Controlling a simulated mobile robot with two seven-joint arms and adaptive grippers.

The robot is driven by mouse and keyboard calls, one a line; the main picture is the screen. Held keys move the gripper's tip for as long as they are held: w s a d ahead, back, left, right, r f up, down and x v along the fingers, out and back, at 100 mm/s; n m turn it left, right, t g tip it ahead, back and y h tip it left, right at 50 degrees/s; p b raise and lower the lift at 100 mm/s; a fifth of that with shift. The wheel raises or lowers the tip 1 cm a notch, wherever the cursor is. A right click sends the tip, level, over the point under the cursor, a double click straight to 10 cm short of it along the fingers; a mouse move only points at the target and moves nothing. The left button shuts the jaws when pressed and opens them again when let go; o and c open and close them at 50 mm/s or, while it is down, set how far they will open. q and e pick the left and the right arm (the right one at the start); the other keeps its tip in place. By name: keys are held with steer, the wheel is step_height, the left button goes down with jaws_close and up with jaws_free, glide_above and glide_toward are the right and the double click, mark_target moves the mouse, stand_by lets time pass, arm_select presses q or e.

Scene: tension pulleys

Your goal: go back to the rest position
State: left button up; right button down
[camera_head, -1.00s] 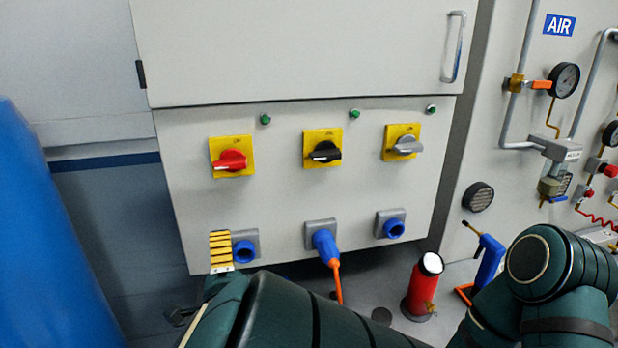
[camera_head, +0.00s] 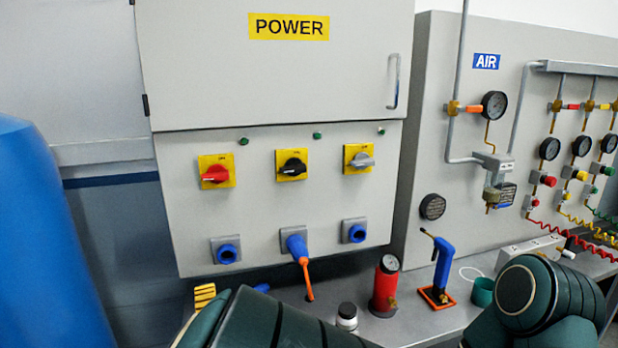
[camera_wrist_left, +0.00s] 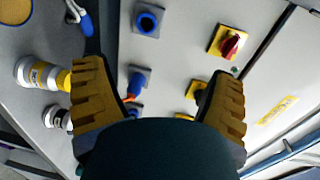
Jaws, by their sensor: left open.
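My left gripper shows in the left wrist view (camera_wrist_left: 158,105) with its two yellow ribbed fingers spread wide and nothing between them. In the head view one yellow finger of the left gripper (camera_head: 205,296) shows at the lower left, below the left blue socket (camera_head: 227,253). The gripper is apart from the power cabinet (camera_head: 260,220). The rest of the left gripper is hidden behind my dark green arm. My right arm shows at the lower right of the head view, but its gripper is out of sight.
The cabinet has red (camera_head: 215,173), black (camera_head: 292,166) and grey (camera_head: 361,161) switches. A blue plug (camera_head: 297,246) with an orange cable sits in the middle socket. A red cylinder (camera_head: 385,287) and a blue tool (camera_head: 442,262) stand on the grey bench. A blue drum (camera_head: 40,240) is at left.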

arm_select(q)
steer(key=s+f+n+g+h, duration=0.1)
steer(key=s+f+n+g, duration=0.25)
steer(key=f, duration=0.85)
steer(key=s+f+n+g+h, duration=0.25)
steer(key=f+g, duration=0.25)
steer(key=f, duration=0.7)
steer(key=s+d+f+n+g+h, duration=0.5)
steer(key=s+d+f+n, duration=0.3)
steer(key=s+n, duration=0.1)
steer(key=shift+f+n, duration=0.15)
steer(key=shift+n, duration=0.15)
